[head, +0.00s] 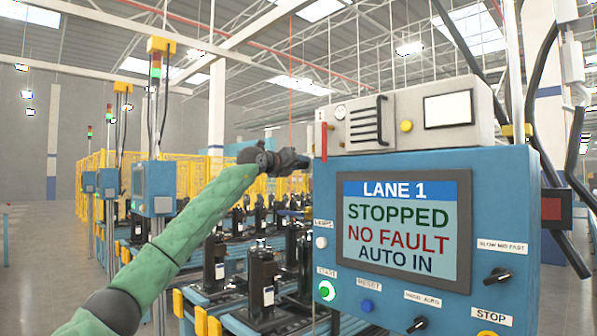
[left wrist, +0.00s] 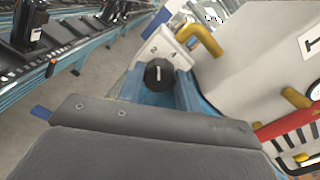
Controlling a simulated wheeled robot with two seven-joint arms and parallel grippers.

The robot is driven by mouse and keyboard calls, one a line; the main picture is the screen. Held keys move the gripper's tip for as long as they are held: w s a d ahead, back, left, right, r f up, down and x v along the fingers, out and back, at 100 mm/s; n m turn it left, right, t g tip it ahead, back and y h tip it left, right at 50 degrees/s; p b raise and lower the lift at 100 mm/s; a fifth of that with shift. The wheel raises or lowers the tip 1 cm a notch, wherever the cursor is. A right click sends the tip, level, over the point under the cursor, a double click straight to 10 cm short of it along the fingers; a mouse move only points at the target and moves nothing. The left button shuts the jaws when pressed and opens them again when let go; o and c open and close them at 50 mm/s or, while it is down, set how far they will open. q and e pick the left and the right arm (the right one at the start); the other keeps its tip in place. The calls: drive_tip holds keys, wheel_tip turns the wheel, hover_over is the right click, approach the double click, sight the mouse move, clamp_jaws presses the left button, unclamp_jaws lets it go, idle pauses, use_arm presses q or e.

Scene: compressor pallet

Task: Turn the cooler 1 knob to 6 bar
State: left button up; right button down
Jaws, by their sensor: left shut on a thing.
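The black knob (left wrist: 158,75) shows in the left wrist view with a white pointer line and a pale scale plate (left wrist: 165,45) behind it. The figures 2 and 4 can be read on the plate; the rest of the scale is hidden. My left gripper (head: 300,160) is at the left side of the grey unit on top of the blue panel, and the knob is out of sight in the head view. The grey gripper body fills the lower left wrist view, and the gripper is shut on the knob. My right gripper is not in view.
The blue control panel (head: 507,215) stands at the right, its screen (head: 402,226) reading LANE 1, STOPPED, NO FAULT, AUTO IN. A yellow pipe (left wrist: 200,38) runs close to the knob. Conveyors with black compressors (head: 262,280) lie behind my left arm.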

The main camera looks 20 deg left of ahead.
use_arm(q)
drive_tip(key=shift+f+m+b, duration=0.2)
drive_tip(key=shift+m+b, duration=0.45)
drive_tip(key=shift+m, duration=0.35)
drive_tip(key=m+b, duration=0.1)
drive_tip(key=m, duration=0.2)
drive_tip(key=shift+m+b, duration=0.35)
drive_tip(key=shift+m, duration=0.05)
drive_tip(key=shift+r+m, duration=0.1)
drive_tip(key=shift+m, duration=0.8)
drive_tip(key=shift+m+h+b, duration=0.4)
drive_tip(key=shift+m, duration=0.6)
drive_tip(key=m, duration=0.2)
drive_tip(key=shift+m, duration=0.4)
drive_tip(key=m, duration=0.2)
drive_tip(key=shift+m, duration=0.4)
drive_tip(key=m, duration=0.3)
drive_tip(key=shift+m+h, duration=0.3)
drive_tip(key=shift+m+p, duration=0.3)
drive_tip(key=shift+m, duration=1.3)
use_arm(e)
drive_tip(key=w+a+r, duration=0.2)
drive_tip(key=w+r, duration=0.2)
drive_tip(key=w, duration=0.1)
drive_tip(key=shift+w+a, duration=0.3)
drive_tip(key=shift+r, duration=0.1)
